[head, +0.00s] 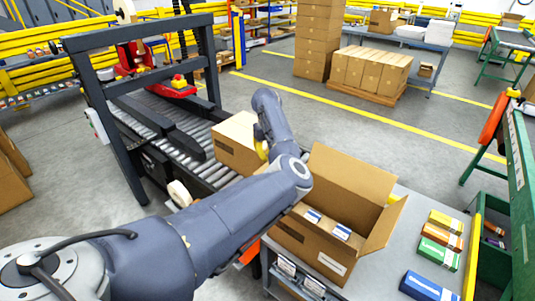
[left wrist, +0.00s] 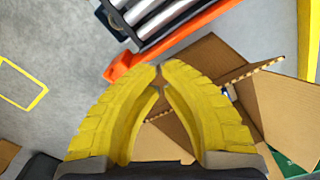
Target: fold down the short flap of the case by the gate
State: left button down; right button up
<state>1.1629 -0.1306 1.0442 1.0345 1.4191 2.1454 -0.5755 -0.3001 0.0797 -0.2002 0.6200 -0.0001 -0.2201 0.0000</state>
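The open case (head: 312,252) stands at the near end of the grey bench, with small blue-and-white boxes inside. Its tall far flap (head: 352,172) stands up, and its right flap (head: 383,222) leans outward. My arm hides the case's left side, so I cannot see the flap there. The gate (head: 98,112) is a dark frame over the roller conveyor. My left gripper (head: 262,151) is left of the case and above its level. In the left wrist view its yellow fingers (left wrist: 163,68) meet at the tips with nothing between them; cardboard flaps (left wrist: 205,65) lie beyond. My right gripper is not in view.
A closed carton (head: 235,152) sits on the roller conveyor, close to my left gripper. Coloured boxes (head: 440,248) lie on the bench to the right of the case. An orange rail (left wrist: 180,40) runs between rollers and flaps.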

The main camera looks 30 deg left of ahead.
pick_arm(q)
jog(key=shift+s+d, duration=0.2)
jog(key=shift+d, duration=1)
jog(key=shift+s+d, duration=0.25)
jog(key=shift+d, duration=0.95)
jog(key=shift+s+d, duration=0.2)
jog(key=shift+d, duration=1)
